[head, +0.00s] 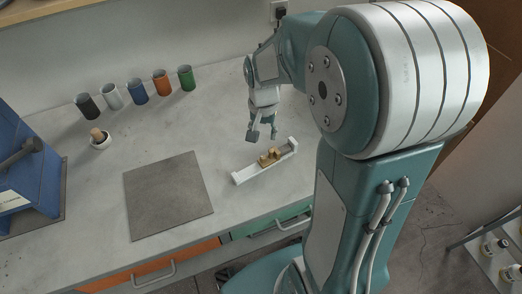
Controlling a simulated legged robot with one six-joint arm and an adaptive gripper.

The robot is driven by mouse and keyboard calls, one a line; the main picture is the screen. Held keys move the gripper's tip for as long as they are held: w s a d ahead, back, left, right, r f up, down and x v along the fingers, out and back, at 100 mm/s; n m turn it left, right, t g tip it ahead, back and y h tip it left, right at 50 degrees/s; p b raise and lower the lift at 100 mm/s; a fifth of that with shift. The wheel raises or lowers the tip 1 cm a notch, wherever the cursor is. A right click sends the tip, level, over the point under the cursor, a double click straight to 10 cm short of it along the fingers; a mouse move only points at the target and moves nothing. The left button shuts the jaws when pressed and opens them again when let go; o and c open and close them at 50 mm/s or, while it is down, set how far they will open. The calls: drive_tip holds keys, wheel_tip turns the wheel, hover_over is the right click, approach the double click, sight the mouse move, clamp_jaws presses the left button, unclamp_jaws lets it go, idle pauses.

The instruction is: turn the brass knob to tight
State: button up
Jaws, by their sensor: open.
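The brass knob (271,156) sits at the middle of a white fixture (243,175) that lies at a slant on the concrete bench. The fixture has a raised block at each end. My gripper (263,134) is open and hangs above and slightly behind the knob, pointing down. Its fingers appear apart from the knob, with nothing between them. The knob is small in this view, and how far it is turned cannot be told.
A dark square mat (168,195) lies left of the fixture. Several coloured cups (136,91) stand in a row at the back. A small white pot (100,142) with a wooden-looking piece stands near a blue box-like unit (25,165) at the left. Drawers (165,268) line the front edge.

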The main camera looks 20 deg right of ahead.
sight(263, 156)
wheel_tip(263, 156, down, 11)
drive_tip(key=shift+r, duration=0.1)
idle(0.4)
clamp_jaws()
